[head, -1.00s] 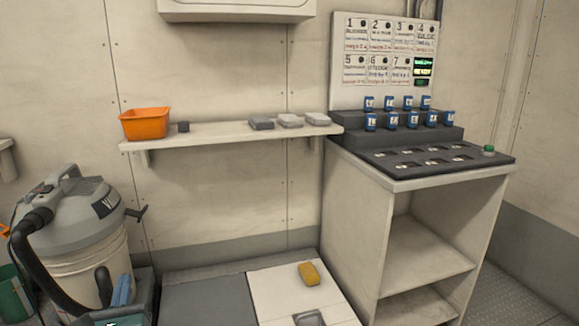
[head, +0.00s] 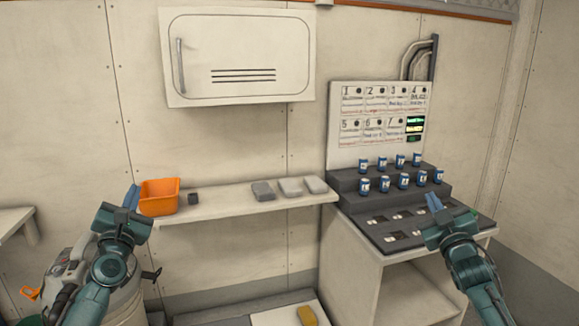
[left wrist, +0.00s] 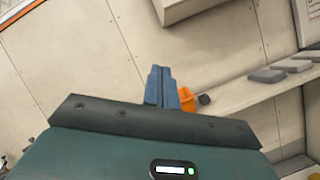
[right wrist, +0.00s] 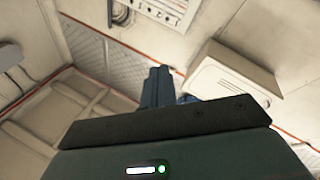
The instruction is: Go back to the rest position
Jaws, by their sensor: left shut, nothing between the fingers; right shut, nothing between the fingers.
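My left gripper (head: 132,197) is raised at the left in the head view, in front of the wall and just left of the orange bin. Its blue fingers are together and empty, as the left wrist view (left wrist: 162,88) also shows. My right gripper (head: 434,202) is raised at the right, in front of the black stepped console (head: 385,232). Its blue fingers are together and empty, and the right wrist view (right wrist: 157,88) shows them pointing up toward the wall and ceiling. My right forearm hides part of the console's right end.
A shelf (head: 230,205) bears an orange bin (head: 160,196), a small dark block (head: 193,199) and several grey blocks. Several blue cans (head: 403,181) stand on the console. A wall cabinet (head: 238,55) hangs above. A vacuum (head: 125,300) stands behind my left arm. A yellow sponge (head: 307,315) lies low down.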

